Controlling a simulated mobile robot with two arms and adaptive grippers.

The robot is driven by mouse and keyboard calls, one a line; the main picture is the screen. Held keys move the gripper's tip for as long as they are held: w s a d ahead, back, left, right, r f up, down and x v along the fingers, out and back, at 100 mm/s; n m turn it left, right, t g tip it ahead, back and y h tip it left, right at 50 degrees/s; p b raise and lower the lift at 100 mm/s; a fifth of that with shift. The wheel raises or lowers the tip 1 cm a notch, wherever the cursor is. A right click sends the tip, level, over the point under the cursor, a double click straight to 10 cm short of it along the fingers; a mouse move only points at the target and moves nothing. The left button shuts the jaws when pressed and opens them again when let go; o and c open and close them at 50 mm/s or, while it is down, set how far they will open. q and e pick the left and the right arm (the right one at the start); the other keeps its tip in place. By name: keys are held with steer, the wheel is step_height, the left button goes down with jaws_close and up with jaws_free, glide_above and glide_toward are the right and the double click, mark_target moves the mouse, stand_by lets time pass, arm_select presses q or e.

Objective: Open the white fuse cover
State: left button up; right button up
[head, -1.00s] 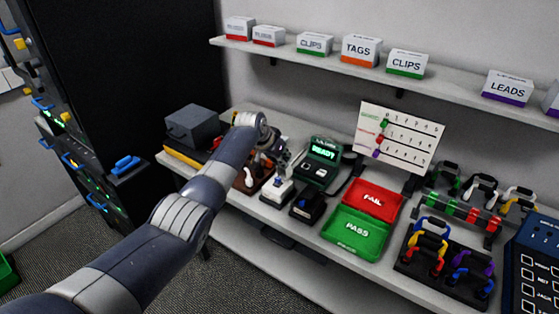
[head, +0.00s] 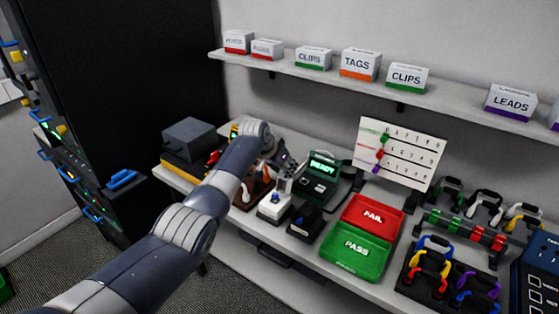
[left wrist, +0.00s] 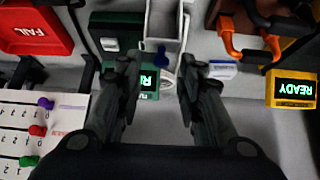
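The white fuse holder (head: 274,206) stands on the bench, left of a small black block. Its white cover (head: 286,184) appears tilted up beside my left gripper (head: 285,163). In the left wrist view a white trough-like piece (left wrist: 163,22), seemingly the cover, lies beyond and between the fingertips, with a blue knob (left wrist: 160,56) at its near end. The left gripper (left wrist: 160,68) is open, with a clear gap between its fingers. Whether a finger touches the cover cannot be told. My right gripper is in neither view.
Red FAIL (head: 371,218) and green PASS (head: 350,252) trays lie further right. Orange leads (left wrist: 245,42) are close to the gripper. A shelf (head: 350,77) runs above.

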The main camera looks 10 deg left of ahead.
arm_select(q)
steer(key=v, duration=1.1)
steer(key=shift+r, duration=0.35)
steer(key=shift+s+f, duration=0.1)
steer(key=shift+s, duration=0.05)
